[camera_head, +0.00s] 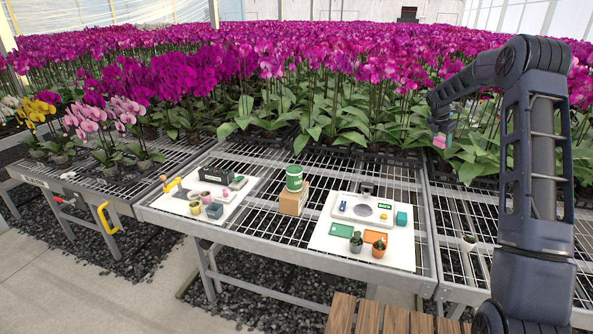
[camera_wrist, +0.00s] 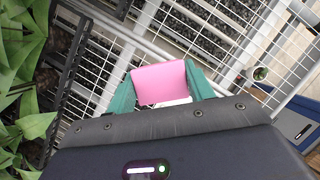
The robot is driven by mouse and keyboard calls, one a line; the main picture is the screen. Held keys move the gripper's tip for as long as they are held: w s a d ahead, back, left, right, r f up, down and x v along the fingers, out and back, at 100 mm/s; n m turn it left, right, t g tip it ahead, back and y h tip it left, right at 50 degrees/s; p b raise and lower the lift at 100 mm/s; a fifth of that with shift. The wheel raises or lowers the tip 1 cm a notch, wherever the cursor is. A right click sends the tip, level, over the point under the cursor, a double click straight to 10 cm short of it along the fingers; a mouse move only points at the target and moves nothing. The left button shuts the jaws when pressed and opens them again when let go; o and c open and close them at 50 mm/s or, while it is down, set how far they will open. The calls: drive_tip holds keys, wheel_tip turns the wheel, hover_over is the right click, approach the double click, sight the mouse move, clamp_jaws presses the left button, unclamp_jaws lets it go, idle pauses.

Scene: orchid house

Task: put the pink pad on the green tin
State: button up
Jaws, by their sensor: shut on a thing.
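The pink pad (camera_wrist: 160,83) is held between the two green fingers of my gripper (camera_wrist: 161,90) in the wrist view. In the head view my gripper (camera_head: 441,138) is raised at the right, above the bench and in front of the orchids, with the pink pad (camera_head: 439,142) at its lower end. The green tin (camera_head: 294,178) stands upright on a cardboard box (camera_head: 293,201) near the middle of the bench, well to the left of my gripper. The tin has a pale band. My gripper is apart from it.
A white board (camera_head: 325,241) right of the box carries a round basin, small potted cacti, a teal block and flat coloured pieces. Another white board (camera_head: 242,187) at left holds a dark crate and small pots. Dense orchids line the back. Bare mesh lies around the box.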

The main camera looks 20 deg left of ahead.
drive_tip(key=a+r+n, duration=0.2)
drive_tip(key=a, duration=1.4)
wheel_tip(320, 180, up, 7)
drive_tip(key=n+t+y, duration=0.1)
drive_tip(key=n+y, duration=0.2)
drive_tip(key=n, duration=0.4)
hover_over(296, 167)
drive_tip(key=s, duration=0.2)
drive_tip(key=f, duration=1.9)
drive_tip(key=shift+w+a, duration=0.1)
drive_tip(key=shift+w, duration=0.2)
drive_tip(key=shift+f, duration=0.2)
drive_tip(key=o, duration=1)
drive_tip(key=shift+c, duration=0.2)
drive_tip(key=shift+t, duration=0.3)
